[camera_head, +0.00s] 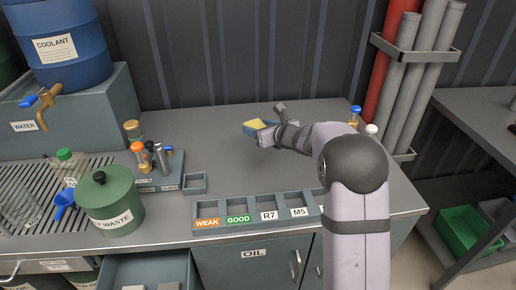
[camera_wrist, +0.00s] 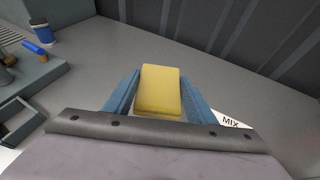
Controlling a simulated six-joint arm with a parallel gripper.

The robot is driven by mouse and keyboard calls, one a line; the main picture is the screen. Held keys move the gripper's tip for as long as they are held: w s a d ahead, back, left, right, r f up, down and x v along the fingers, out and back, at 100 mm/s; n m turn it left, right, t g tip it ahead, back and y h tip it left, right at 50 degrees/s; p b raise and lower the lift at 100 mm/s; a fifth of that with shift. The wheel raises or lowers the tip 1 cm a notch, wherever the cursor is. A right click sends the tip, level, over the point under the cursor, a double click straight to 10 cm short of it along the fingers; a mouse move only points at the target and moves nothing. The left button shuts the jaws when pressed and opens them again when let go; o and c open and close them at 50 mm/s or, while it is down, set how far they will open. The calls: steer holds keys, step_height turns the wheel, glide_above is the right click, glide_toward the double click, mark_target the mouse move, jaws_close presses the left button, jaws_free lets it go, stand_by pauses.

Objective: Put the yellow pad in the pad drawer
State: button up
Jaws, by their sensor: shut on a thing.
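The yellow pad (camera_head: 257,122) is in my gripper (camera_head: 262,129), above the back middle of the grey bench. In the wrist view the pad (camera_wrist: 160,88) sits between the two blue fingers of my gripper (camera_wrist: 161,82), which are shut on its sides. An open drawer (camera_head: 148,261) shows below the bench front at the bottom left of the head view, with light grey items inside. Its label is not visible, so I cannot tell whether it is the pad drawer.
A green waste pot (camera_head: 109,207), a bottle rack (camera_head: 157,180) and a small square tray (camera_head: 194,183) stand left of centre. A labelled compartment tray (camera_head: 253,209) lies along the front edge. Pipes (camera_head: 405,80) stand at the right. The middle of the bench is clear.

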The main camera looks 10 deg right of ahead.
mark_target(258, 152)
steer(key=shift+f, duration=3.85)
steer(key=shift+f, duration=0.2)
steer(key=o, duration=1)
steer(key=shift+r, duration=0.1)
steer(key=shift+r, duration=0.15)
steer(key=b+v, duration=0.2)
steer(key=v, duration=0.9)
steer(key=shift+s+d+r+b, duration=0.1)
steer(key=shift+s+r+b, duration=0.05)
steer(key=shift+s+b, duration=0.15)
steer(key=shift+o, duration=0.6)
steer(key=shift+s+r, duration=0.1)
steer(key=shift+s, duration=0.05)
